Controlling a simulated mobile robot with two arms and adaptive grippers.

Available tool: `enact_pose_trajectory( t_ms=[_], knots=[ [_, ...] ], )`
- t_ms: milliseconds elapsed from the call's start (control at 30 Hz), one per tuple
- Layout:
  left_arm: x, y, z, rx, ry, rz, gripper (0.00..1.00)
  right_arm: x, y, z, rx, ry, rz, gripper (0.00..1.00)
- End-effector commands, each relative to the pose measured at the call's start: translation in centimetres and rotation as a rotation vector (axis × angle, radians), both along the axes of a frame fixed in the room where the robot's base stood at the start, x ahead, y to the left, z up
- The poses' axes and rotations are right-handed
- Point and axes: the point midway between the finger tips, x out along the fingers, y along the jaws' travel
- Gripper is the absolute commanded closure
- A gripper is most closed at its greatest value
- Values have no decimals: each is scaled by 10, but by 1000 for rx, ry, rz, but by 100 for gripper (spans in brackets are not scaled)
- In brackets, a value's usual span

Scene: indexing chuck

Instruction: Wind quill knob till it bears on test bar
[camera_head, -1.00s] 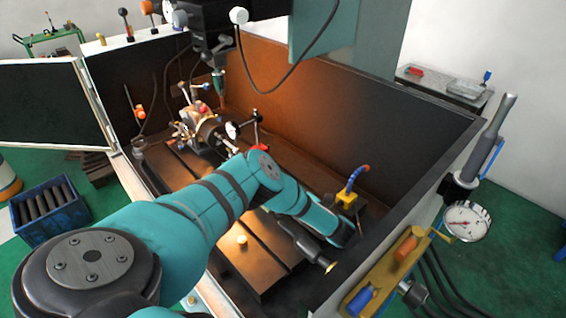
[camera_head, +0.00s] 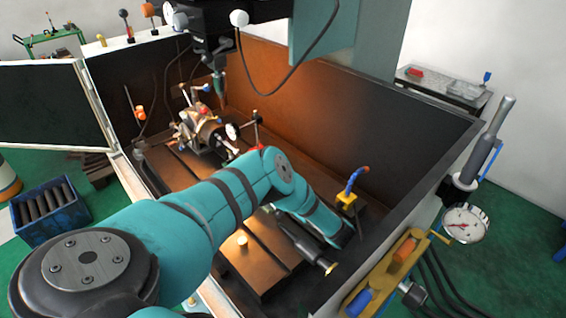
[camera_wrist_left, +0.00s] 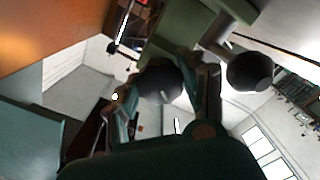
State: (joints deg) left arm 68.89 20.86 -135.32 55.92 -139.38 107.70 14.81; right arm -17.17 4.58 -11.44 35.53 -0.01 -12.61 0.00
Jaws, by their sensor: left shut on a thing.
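In the left wrist view, my left gripper (camera_wrist_left: 165,98) has its two fingers closed on a dark round knob (camera_wrist_left: 160,80), which I take to be the quill knob. A second dark ball (camera_wrist_left: 250,71) on a grey stem stands to its right, apart from the fingers. In the head view my left arm reaches over the enclosure, and its gripper and the held knob cannot be made out. The quill (camera_head: 218,82) points down above the indexing chuck (camera_head: 208,130). A pale bar (camera_head: 233,149), probably the test bar, sticks out of the chuck. Contact between them cannot be told. My right gripper is not seen.
Dark enclosure walls (camera_head: 290,90) surround the slotted table. A dial indicator (camera_head: 232,131) stands beside the chuck. A yellow block with a blue hose (camera_head: 347,198) is at the right.

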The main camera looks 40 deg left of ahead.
Motion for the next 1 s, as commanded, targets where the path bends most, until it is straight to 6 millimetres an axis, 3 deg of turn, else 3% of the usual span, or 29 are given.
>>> enact_pose_trajectory(
  t_ms=[400,1000],
  knots=[
    [-1,-2,-2,26,368,-4,90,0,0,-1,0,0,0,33],
    [-1,-1,-3,26,370,-3,90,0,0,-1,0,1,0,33]
  ],
)
